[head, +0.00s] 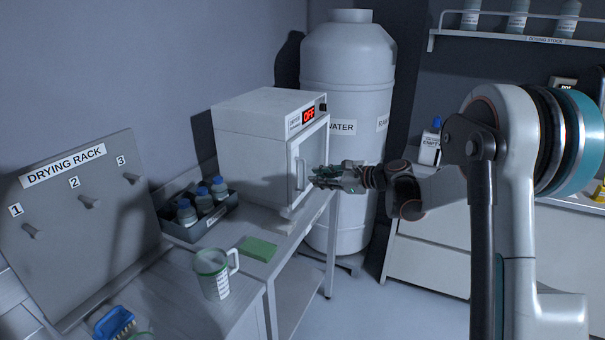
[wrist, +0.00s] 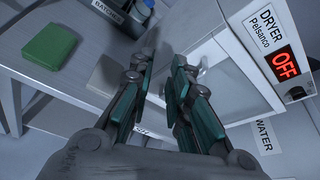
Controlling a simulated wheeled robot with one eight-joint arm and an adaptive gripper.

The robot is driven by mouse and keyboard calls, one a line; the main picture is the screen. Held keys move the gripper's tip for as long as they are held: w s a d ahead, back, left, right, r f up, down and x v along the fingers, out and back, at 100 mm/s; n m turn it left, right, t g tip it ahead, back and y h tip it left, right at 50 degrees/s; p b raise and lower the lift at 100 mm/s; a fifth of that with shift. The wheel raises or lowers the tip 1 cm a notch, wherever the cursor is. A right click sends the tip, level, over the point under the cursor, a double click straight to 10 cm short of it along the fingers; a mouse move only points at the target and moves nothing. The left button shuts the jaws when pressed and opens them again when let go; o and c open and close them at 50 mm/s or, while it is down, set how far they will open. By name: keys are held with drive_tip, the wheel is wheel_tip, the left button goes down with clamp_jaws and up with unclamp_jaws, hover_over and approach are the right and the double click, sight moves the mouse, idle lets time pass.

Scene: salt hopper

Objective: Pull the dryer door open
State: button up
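The dryer (head: 250,135) is a white box on the bench with a red OFF display; it also shows in the wrist view (wrist: 215,45). Its door (head: 312,158) has a pale window and looks shut. The pale upright handle (head: 300,173) is on the door's left side. My gripper (head: 322,177) is in front of the door, just right of the handle in the head view. In the wrist view its two fingers (wrist: 163,80) are apart with a gap between them, and I see nothing held. Whether a finger touches the handle is unclear.
A green-rimmed jug (head: 212,275), green pad (head: 258,249) and bottle tray (head: 205,222) are on the bench. The drying rack (head: 75,225) stands left. A large water tank (head: 348,90) stands close behind the dryer. Open floor (head: 365,305) lies right of the bench.

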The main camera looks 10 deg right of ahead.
drive_tip(key=w+d+f+m+t+y, duration=0.2)
drive_tip(key=w+d+f+m+t, duration=0.1)
drive_tip(key=w+d+f+m, duration=0.35)
drive_tip(key=b, duration=0.2)
hover_over(304, 188)
drive_tip(key=shift+w+f, duration=0.1)
drive_tip(key=shift+w, duration=0.2)
drive_tip(key=shift+d, duration=0.1)
clamp_jaws()
